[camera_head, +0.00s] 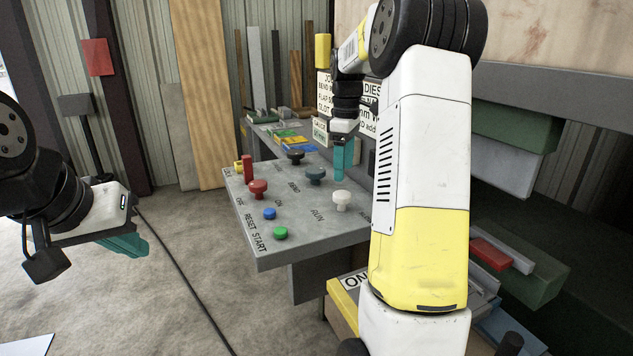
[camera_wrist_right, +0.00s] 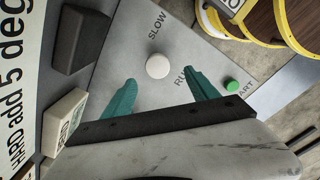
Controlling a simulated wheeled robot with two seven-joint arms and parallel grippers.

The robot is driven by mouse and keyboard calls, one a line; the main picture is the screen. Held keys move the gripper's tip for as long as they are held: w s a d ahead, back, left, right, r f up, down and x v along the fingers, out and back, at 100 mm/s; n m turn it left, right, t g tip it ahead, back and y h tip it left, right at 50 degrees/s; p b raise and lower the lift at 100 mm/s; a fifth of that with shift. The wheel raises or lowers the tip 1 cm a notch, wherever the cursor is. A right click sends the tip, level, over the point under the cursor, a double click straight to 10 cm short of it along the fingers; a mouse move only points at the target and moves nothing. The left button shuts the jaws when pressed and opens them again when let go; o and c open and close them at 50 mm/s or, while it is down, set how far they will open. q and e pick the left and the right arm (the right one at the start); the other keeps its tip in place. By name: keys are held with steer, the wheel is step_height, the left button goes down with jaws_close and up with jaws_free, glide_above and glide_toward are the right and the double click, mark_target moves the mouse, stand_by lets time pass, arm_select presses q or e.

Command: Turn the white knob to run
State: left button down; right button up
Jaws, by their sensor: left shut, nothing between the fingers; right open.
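The white knob (camera_head: 342,199) stands on the grey sloping control panel (camera_head: 310,239), near its right side in the head view. It also shows in the right wrist view (camera_wrist_right: 158,66) as a plain round cap, with SLOW printed above it and RUN below right; no pointer mark is visible. My right gripper (camera_head: 343,176) has teal fingers pointing down above the knob. In the right wrist view the open fingers (camera_wrist_right: 161,79) lie on either side below the knob, apart from it and empty. My left gripper (camera_head: 140,247) is shut and empty, left of the panel.
The panel also carries a red knob (camera_head: 258,188), a black knob (camera_head: 296,156), a dark teal knob (camera_head: 316,174), a blue button (camera_head: 269,213) and a green button (camera_head: 280,233). In the wrist view, dark (camera_wrist_right: 80,38) and pale (camera_wrist_right: 64,121) blocks are at the left.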

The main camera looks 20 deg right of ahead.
mark_target(342, 194)
steer(key=shift+w+d+f, duration=0.1)
steer(key=shift+w+f, duration=0.05)
steer(key=shift+w, duration=0.15)
steer(key=shift+w+f, duration=0.1)
steer(key=shift+f, duration=0.15)
step_height(342, 194, down, 7)
steer(key=shift+f, duration=0.1)
steer(key=c, duration=1.4)
steer(key=shift+o, duration=0.2)
